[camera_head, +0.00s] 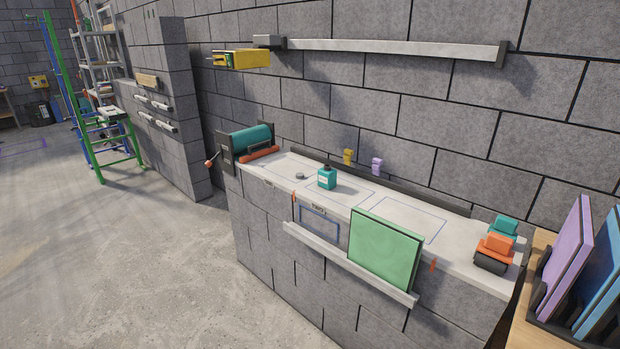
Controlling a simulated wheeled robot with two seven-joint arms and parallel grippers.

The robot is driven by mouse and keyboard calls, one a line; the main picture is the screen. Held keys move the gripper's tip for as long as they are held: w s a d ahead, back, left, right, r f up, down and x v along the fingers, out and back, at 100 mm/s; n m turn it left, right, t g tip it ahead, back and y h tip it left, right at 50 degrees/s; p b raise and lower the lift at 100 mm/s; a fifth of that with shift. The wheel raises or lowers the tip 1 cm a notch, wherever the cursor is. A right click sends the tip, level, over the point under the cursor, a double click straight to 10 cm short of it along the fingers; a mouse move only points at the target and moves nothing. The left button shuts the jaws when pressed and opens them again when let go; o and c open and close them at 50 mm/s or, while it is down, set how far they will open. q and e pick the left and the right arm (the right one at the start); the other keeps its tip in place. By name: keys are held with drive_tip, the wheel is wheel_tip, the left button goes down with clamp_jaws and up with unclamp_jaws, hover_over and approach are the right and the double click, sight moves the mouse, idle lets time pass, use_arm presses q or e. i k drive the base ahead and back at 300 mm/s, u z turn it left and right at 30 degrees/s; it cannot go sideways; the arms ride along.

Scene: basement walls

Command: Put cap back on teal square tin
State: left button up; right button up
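The teal square tin (326,179) stands upright on the pale top of the block counter (375,205), left of the counter's middle. It has a white label on its front and a small dark neck or top. A small grey round piece (299,176) lies on the counter to the left of the tin, apart from it. It looks like a cap, but it is too small to be sure. Neither of my grippers shows in the head view.
A teal roller device (252,139) with a side crank stands at the counter's left end. Teal and orange items (497,243) sit at its right end. A green panel (385,249) leans on the front ledge. Yellow (348,157) and purple (377,166) pieces are at the back.

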sight(327, 176)
drive_tip(key=z, duration=0.55)
drive_tip(key=k, duration=0.65)
drive_tip(key=z, duration=0.2)
drive_tip(key=i, duration=0.35)
drive_tip(key=u, duration=1.3)
drive_tip(key=i, duration=1.6)
drive_tip(key=z, duration=0.95)
drive_tip(key=i, duration=0.8)
drive_tip(key=z, duration=0.95)
